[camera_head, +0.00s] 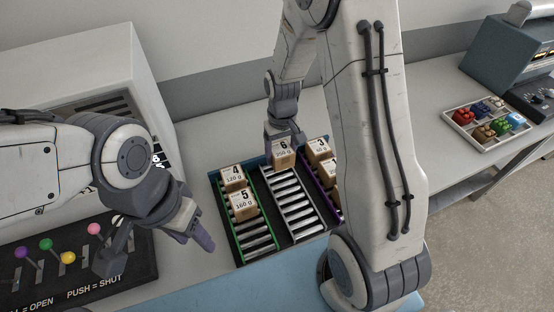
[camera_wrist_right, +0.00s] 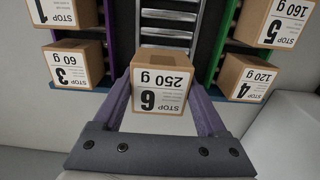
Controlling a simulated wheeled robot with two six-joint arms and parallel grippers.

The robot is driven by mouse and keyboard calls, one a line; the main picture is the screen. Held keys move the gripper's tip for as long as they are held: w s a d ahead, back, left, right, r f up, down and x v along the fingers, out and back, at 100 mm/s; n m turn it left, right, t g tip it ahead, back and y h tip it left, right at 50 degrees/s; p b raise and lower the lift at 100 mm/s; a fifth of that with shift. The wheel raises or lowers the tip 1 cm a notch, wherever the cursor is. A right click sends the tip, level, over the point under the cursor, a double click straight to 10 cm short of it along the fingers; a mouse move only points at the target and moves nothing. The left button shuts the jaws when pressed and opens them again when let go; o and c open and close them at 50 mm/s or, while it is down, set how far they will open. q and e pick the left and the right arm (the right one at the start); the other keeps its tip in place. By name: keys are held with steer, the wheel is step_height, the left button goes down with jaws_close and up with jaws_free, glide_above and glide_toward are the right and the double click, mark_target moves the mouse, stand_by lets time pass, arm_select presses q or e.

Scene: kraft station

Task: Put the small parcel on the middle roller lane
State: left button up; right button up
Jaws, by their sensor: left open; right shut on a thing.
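My right gripper (camera_head: 283,141) is shut on a small cardboard parcel (camera_head: 284,157) labelled 6, 250 g, at the far end of the middle roller lane. In the right wrist view the parcel (camera_wrist_right: 160,82) sits between the two purple fingers (camera_wrist_right: 160,95). The middle roller lane (camera_head: 292,205) has bare grey rollers running towards the near side; it also shows in the right wrist view (camera_wrist_right: 167,25). I cannot tell whether the parcel touches the rollers. My left gripper (camera_head: 192,226) is open and empty, left of the lanes.
The green-railed lane (camera_head: 257,243) on the left carries parcels 4 (camera_head: 233,176) and 5 (camera_head: 243,204). The purple-railed lane on the right carries parcel 3 (camera_head: 319,150) and another, partly hidden by my right arm. A lever panel (camera_head: 60,262) stands at left; a tray of coloured pieces (camera_head: 480,139) lies at right.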

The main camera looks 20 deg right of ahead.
steer(key=shift+w+a+f, duration=0.35)
steer(key=shift+a+f, duration=0.05)
steer(key=shift+f, duration=0.05)
step_height(320, 180, down, 3)
steer(key=shift+f+p, duration=0.15)
steer(key=shift+p, duration=0.5)
steer(key=shift+f, duration=0.2)
